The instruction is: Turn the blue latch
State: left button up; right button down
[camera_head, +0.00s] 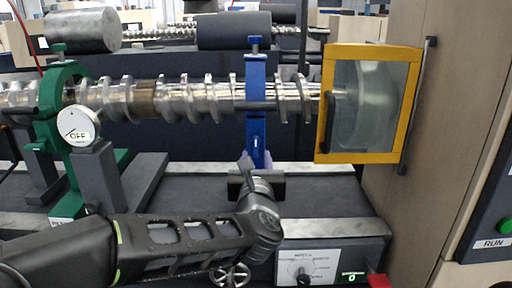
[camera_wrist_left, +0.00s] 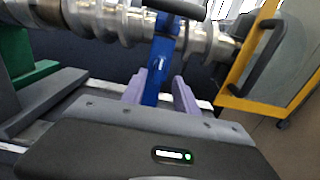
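The blue latch (camera_head: 256,80) is an upright blue bar in front of the metal screw shaft, near the middle of the head view. A dark horizontal handle crosses it. Its lower part also shows in the left wrist view (camera_wrist_left: 157,68). My left gripper (camera_head: 257,160) is at the latch's lower end, pointing at it. In the left wrist view its two pale purple fingers (camera_wrist_left: 160,92) are spread, one on each side of the blue bar. A gap shows at the right finger; contact at the left finger cannot be told. My right gripper is not in view.
A green clamp (camera_head: 50,120) with a round "OFF" dial (camera_head: 78,126) stands at the left. A yellow-framed guard door (camera_head: 326,100) with a dark handle is right of the latch. A control panel (camera_head: 310,262) with a knob is below, and a RUN button (camera_head: 505,226) is far right.

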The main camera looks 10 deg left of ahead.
aim_at(256, 147)
pick_arm(q)
jog(key=p+x, duration=0.1)
jog(key=x, duration=0.5)
jog(key=shift+w+a, duration=0.1)
jog(key=shift+w, duration=0.1)
grip_shut()
dwell(0.3)
